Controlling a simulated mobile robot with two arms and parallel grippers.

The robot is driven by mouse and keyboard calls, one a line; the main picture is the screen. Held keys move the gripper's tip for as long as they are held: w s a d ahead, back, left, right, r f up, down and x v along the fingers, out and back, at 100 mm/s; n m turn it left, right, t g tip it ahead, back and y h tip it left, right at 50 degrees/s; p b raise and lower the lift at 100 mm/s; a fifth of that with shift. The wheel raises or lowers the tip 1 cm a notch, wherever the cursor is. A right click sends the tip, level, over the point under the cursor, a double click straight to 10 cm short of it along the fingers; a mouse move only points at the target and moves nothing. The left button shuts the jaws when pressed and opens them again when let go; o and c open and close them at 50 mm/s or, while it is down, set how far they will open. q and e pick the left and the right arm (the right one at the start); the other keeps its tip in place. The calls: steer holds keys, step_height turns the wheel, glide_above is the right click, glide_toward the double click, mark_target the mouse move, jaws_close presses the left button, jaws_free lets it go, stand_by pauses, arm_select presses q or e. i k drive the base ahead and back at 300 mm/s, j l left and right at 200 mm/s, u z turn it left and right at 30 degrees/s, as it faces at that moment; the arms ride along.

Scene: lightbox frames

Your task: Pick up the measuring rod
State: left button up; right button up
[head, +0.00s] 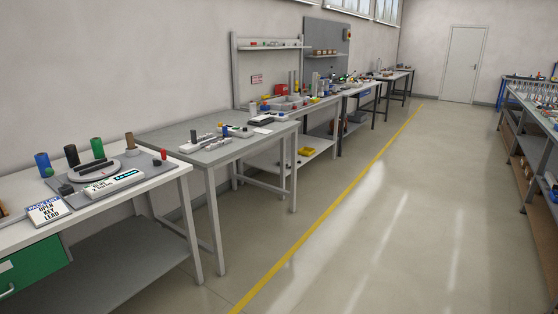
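I cannot pick out a measuring rod for certain in the head view. On the near white workbench (140,196) at the left stands a grey board with a round plate. A dark bar (95,166) lies across the plate. Around it stand a blue cylinder (43,163), a black cylinder (71,154), a green cylinder (97,147) and a thin brown cylinder (130,141). A small red-topped piece (163,155) is at the board's right. Neither of my grippers is in view.
A sign (47,211) and a labelled white box (114,184) sit at the near bench's front. A grey table (205,152) with small parts follows, then more benches along the wall. Shelving (530,130) lines the right. The floor (370,230) between is clear, with a yellow line.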

mark_target(266, 96)
steer(key=i+z, duration=0.2)
steer(key=i, duration=3)
steer(key=i+u, duration=0.15)
steer(key=i, duration=0.5)
steer(key=i+l, duration=0.15)
steer(key=i, duration=0.55)
steer(key=i+l+u, duration=0.15)
steer(key=i, duration=0.5)
steer(key=i+l+u, duration=0.15)
steer(key=i, duration=0.25)
steer(key=u, duration=0.6)
steer(key=l+u, duration=0.65)
steer(key=u, duration=0.2)
steer(key=k+l+u, duration=0.15)
steer(key=l+u, duration=0.25)
steer(key=k+l+u, duration=0.1)
steer(key=u, duration=0.35)
steer(key=l, duration=0.1)
